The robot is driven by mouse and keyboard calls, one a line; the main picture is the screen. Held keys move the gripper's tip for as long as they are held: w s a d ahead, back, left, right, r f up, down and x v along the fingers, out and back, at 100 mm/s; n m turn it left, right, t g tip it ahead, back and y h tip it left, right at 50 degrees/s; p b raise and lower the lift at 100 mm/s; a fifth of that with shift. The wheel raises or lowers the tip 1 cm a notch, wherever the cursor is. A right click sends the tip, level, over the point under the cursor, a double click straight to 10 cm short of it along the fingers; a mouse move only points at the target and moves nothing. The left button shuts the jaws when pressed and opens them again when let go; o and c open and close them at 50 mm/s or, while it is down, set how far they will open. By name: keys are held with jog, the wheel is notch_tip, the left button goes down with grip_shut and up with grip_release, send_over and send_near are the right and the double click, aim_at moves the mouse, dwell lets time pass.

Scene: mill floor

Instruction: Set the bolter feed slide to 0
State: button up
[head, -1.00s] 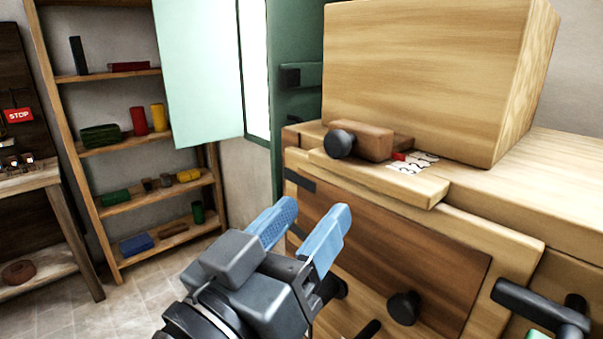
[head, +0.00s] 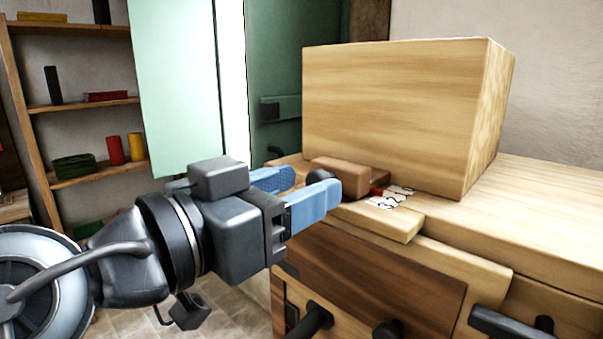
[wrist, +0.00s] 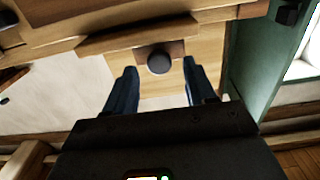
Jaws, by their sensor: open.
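The feed slide is a brown wooden block (head: 342,174) with a round black knob (head: 318,177) on its left end. It sits on a pale ledge (head: 395,226) of the wooden bolter, beside a white number scale (head: 391,197) with a red pointer (head: 376,192). The digits are too small to read surely. My gripper (head: 303,190) is open, with its blue fingers pointing at the knob. In the wrist view the knob (wrist: 160,62) lies between and just beyond the fingertips (wrist: 160,70). I cannot tell whether a finger touches it.
A large wooden box (head: 400,115) stands on the bolter behind the slide. Below are a dark panel (head: 370,280) and black handles (head: 510,325). A green cabinet with an open door (head: 185,90) and a shelf (head: 75,105) stand at the left.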

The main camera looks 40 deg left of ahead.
jog(key=shift+w, duration=0.6)
grip_shut()
